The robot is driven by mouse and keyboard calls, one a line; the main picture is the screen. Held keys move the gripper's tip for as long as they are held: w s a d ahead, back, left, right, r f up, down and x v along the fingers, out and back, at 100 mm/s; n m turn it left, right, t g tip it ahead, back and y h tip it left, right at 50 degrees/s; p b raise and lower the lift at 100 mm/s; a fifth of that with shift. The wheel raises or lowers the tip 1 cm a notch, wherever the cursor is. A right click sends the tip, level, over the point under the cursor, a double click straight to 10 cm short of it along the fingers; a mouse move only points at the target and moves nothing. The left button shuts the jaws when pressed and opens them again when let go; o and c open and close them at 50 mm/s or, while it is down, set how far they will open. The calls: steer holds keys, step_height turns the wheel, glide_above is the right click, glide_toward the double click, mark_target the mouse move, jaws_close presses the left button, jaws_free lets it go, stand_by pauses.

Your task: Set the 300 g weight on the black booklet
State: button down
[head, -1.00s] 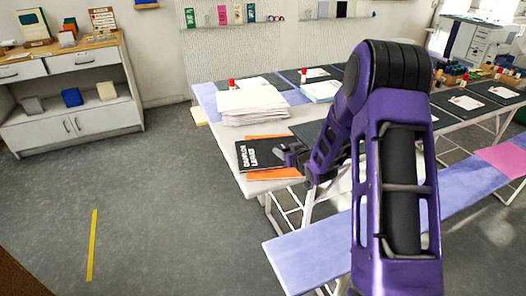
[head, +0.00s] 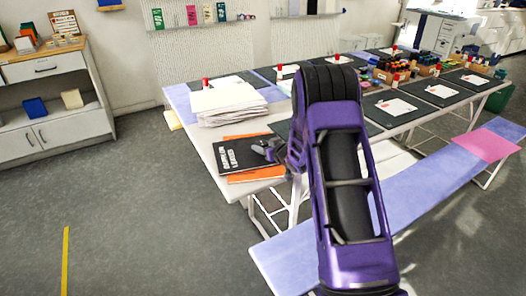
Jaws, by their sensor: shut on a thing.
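The black booklet (head: 228,157), with white lettering on its cover, lies on an orange sheet or folder (head: 256,175) at the near left corner of the long table. My gripper (head: 264,151) is at the booklet's right part, low over it. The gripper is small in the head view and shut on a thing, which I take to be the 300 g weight. The weight itself is too small and too hidden by the fingers to make out. I cannot tell whether it touches the booklet. My purple arm hides part of the table to the right.
A thick stack of white paper (head: 228,103) stands just behind the booklet. Dark mats with white cards and red-capped sticks line the long table (head: 204,142). A lilac bench (head: 405,192) runs along the near side.

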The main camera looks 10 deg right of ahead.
steer(key=shift+f, duration=0.6)
steer(key=shift+f, duration=0.2)
steer(key=shift+c, duration=1.4)
jaws_free()
steer(key=shift+r, duration=0.25)
steer(key=p+v, duration=0.1)
steer(key=v, duration=1)
steer(key=shift+s+d, duration=0.1)
steer(key=shift+s+r, duration=0.1)
steer(key=shift+s, duration=0.25)
